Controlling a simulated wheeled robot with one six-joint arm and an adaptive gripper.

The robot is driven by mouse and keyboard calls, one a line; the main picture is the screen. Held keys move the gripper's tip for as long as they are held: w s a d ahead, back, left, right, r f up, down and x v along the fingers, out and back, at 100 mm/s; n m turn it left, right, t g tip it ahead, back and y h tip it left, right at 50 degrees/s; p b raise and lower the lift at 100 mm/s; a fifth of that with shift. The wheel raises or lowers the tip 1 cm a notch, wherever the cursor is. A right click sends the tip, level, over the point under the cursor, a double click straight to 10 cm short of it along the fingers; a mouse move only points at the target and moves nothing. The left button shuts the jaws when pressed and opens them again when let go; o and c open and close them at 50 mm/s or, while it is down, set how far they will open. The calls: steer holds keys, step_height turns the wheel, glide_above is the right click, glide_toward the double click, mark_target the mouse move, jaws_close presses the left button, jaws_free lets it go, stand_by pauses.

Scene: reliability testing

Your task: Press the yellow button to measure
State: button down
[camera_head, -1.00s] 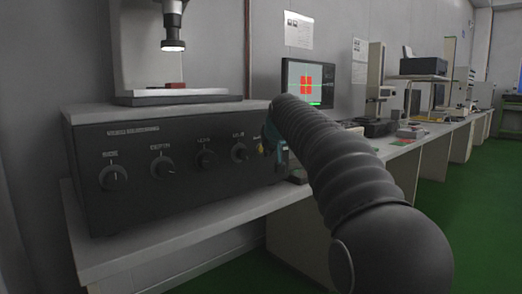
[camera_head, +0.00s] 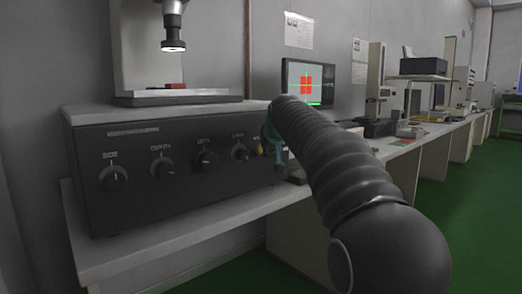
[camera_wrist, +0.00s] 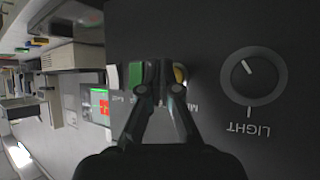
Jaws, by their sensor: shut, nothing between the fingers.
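The yellow button (camera_head: 259,150) shows at the right end of the dark control panel (camera_head: 135,200), just left of my arm. In the wrist view the yellow button (camera_wrist: 180,73) is partly covered by the right fingertip. My gripper (camera_wrist: 160,86) is shut and holds nothing; its tips are in front of the panel beside the button. I cannot tell whether they touch it. A green button (camera_wrist: 137,73) shows behind the left fingertip. In the head view my arm hides most of the gripper.
Several knobs line the panel, the light knob (camera_wrist: 254,76) nearest the gripper. A microscope-like head (camera_head: 172,30) stands above the unit with a small red block below. A monitor (camera_head: 308,82) shows a red shape. Equipment fills the bench (camera_head: 400,148) behind; green floor is clear at right.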

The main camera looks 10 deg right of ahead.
steer(key=shift+w+a, duration=0.2)
steer(key=shift+w, duration=0.05)
steer(key=shift+w+a+p, duration=0.2)
steer(key=shift+w+p, duration=0.1)
steer(key=shift+p, duration=0.25)
stand_by(0.5)
stand_by(0.4)
steer(key=shift+s+d+b, duration=0.45)
steer(key=shift+s, duration=0.2)
steer(key=shift+s, duration=0.1)
steer(key=s+d+b, duration=0.1)
steer(key=s, duration=0.1)
steer(key=s+d+b, duration=0.1)
steer(key=s, duration=0.1)
steer(key=shift+d, duration=0.4)
stand_by(0.4)
